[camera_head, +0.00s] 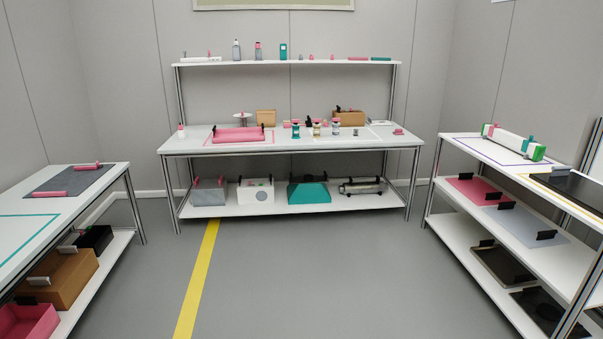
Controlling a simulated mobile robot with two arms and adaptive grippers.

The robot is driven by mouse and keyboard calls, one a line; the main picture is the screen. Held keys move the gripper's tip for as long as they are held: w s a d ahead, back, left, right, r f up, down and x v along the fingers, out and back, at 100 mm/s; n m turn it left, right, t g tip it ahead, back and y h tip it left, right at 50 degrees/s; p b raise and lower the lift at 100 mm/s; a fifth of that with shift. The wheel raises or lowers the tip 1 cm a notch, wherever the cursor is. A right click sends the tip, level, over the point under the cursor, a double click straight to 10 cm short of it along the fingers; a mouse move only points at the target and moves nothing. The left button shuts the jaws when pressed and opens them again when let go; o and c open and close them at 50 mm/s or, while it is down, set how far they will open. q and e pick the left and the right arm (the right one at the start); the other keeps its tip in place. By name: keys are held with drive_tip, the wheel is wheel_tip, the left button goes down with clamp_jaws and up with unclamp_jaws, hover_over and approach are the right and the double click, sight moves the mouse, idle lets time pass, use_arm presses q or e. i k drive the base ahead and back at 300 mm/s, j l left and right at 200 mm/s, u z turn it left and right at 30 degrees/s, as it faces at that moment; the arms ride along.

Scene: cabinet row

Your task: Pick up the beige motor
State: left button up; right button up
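I cannot single out the beige motor for certain at this distance. On the middle table (225,149), a small upright cylinder with a tan-brown part (317,129) stands between a teal-and-white cylinder (296,131) and a pink-and-white cylinder (336,129). They are too small to tell what they are. A tan block (265,118) and a brown box (348,119) stand behind them, toward the back of the table. Neither of my grippers shows in the head view.
A pink tray (238,136) lies left on the middle table. Boxes, including a teal one (309,191), fill its lower shelf. A left table (108,178) and a right shelf unit (455,148) flank open grey floor (310,280) with a yellow stripe (198,275).

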sight(317, 127)
drive_tip(key=i+z, duration=0.15)
drive_tip(key=i, duration=2.1)
